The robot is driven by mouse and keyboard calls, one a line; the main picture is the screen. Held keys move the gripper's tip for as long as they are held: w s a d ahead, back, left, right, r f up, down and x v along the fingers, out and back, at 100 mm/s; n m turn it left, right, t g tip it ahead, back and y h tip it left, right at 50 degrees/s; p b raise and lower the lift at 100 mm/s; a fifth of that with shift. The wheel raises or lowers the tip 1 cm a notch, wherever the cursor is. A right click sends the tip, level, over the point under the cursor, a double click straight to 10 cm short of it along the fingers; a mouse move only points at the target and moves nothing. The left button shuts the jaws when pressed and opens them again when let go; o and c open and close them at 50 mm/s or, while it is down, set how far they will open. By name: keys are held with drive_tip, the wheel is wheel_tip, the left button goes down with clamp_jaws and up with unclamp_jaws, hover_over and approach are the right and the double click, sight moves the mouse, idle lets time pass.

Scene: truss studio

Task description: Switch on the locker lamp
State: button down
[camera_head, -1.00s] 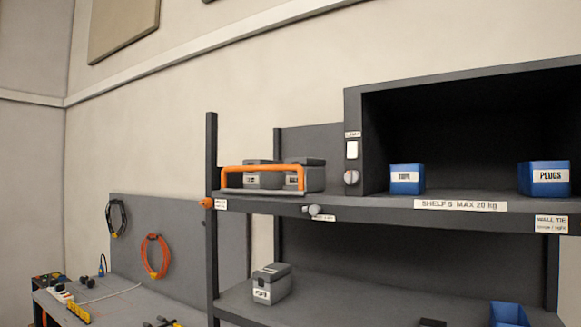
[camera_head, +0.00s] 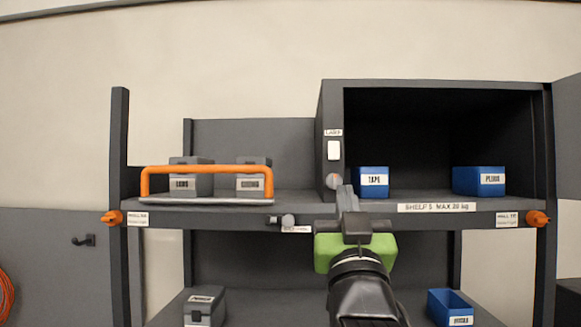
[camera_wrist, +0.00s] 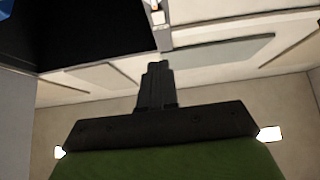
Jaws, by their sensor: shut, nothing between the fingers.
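The locker (camera_head: 440,84) is a dark open-fronted box on the upper right of the shelf unit, and its inside is black. On its left post are a small label, apparently reading LAMP (camera_head: 333,133), a white rocker switch (camera_head: 334,150) and, below it, a round grey knob (camera_head: 333,181). My gripper (camera_head: 346,190) is shut and empty. In the head view it appears just right of and below the knob; its distance from the post is unclear. In the wrist view the shut fingers (camera_wrist: 156,78) point up, with a small white piece (camera_wrist: 157,16), probably the switch, beyond them.
Blue TAPE (camera_head: 374,182) and PLUGS (camera_head: 479,181) bins stand in the locker. An orange bar (camera_head: 206,169) fronts two grey boxes on the left shelf. A grey knob (camera_head: 288,221) sticks out from the shelf edge. Orange wall-tie knobs (camera_head: 537,218) flank the unit.

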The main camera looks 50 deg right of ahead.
sight(333, 152)
drive_tip(key=p+x, duration=0.2)
drive_tip(key=x, duration=0.2)
drive_tip(key=w+f+p+x, duration=0.1)
drive_tip(key=p+x, duration=0.1)
drive_tip(key=x, duration=0.2)
drive_tip(key=p+x, duration=0.2)
drive_tip(key=x, duration=0.2)
drive_tip(key=shift+w+d+f+p, duration=0.25)
drive_tip(key=shift+d+p, duration=0.1)
drive_tip(key=shift+d, duration=0.1)
drive_tip(key=shift+w+d+f, duration=0.15)
drive_tip(key=shift+w+d, duration=0.15)
drive_tip(key=shift+d, duration=0.15)
drive_tip(key=shift+s+a, duration=0.1)
